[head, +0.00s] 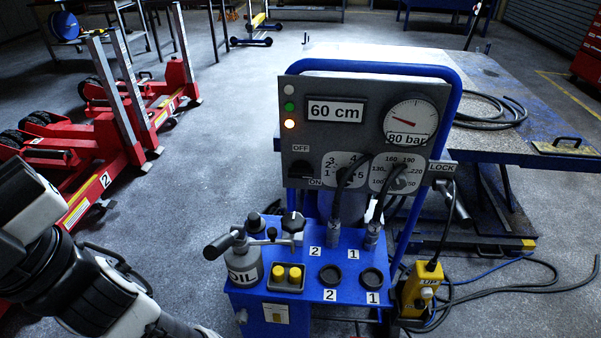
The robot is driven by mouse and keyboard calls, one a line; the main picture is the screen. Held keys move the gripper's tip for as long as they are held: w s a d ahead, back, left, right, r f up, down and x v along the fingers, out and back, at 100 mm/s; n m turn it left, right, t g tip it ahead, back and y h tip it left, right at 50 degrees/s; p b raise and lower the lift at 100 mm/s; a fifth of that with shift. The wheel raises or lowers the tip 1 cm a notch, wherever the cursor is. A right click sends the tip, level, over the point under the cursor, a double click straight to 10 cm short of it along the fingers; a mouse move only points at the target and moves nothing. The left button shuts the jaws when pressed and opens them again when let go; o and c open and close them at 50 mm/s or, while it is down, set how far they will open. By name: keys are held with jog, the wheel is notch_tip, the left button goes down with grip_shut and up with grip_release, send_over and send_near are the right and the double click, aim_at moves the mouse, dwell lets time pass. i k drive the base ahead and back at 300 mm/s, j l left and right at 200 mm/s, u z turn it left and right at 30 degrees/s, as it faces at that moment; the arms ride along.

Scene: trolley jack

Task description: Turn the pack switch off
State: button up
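The pack switch (300,170) is a small black switch at the lower left of the grey control panel (365,97). OFF is printed above it and ON below it; its position is too dark and small to tell. The display (336,110) reads 60 cm, and the gauge (409,122) is labelled 80 bar. My arm crosses the lower left, apart from the panel; my gripper is not in view.
The blue pack (310,260) has an oil can (243,262), yellow buttons, dials and hoses. A yellow UP pendant (419,289) hangs at right. A blue lift table (520,90) stands behind, red jacks (110,145) at left. Floor between jacks and pack is clear.

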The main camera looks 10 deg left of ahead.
aim_at(299, 169)
jog(key=j, duration=0.5)
jog(key=k+j, duration=0.15)
jog(key=j, duration=0.85)
jog(key=i, duration=0.45)
jog(key=z, duration=0.05)
